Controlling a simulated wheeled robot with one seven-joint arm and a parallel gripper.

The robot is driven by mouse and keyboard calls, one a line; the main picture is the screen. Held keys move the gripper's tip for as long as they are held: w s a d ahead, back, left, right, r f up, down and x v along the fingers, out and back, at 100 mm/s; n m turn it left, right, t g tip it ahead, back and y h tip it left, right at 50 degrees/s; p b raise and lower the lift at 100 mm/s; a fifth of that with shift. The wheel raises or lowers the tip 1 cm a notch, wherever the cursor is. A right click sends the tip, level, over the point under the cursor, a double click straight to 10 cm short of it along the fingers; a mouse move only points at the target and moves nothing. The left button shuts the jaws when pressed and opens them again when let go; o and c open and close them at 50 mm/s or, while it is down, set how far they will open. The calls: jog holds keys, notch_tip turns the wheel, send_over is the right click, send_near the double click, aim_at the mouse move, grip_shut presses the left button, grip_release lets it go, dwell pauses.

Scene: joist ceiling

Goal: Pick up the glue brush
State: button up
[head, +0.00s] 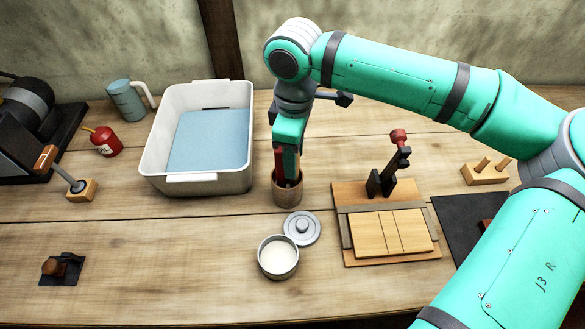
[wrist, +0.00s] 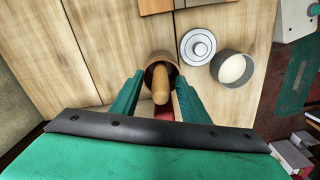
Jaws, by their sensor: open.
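The glue brush appears to be the piece with a tan wooden handle (wrist: 160,84) standing in a round brown cup (head: 287,193). In the wrist view the handle points up toward the camera, between my two green fingers, and the cup rim (wrist: 160,58) shows behind it. My gripper (head: 287,177) points down over the cup, its fingertips at about the rim. It is open in the wrist view (wrist: 160,80), with a finger on each side of the handle. The brush's lower end is hidden in the cup. In the head view my gripper mostly hides the handle.
A glue pot (head: 278,257) and its lid (head: 301,228) lie just in front of the cup. A white tub (head: 196,182) stands close on the left. A board with a clamp (head: 391,257) lies on the right. The front-left bench is mostly clear.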

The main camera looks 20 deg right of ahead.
jog(key=shift+s+d, duration=0.1)
jog(key=shift+s, duration=0.05)
jog(key=shift+c, duration=0.6)
grip_shut()
jog(key=shift+r, duration=0.1)
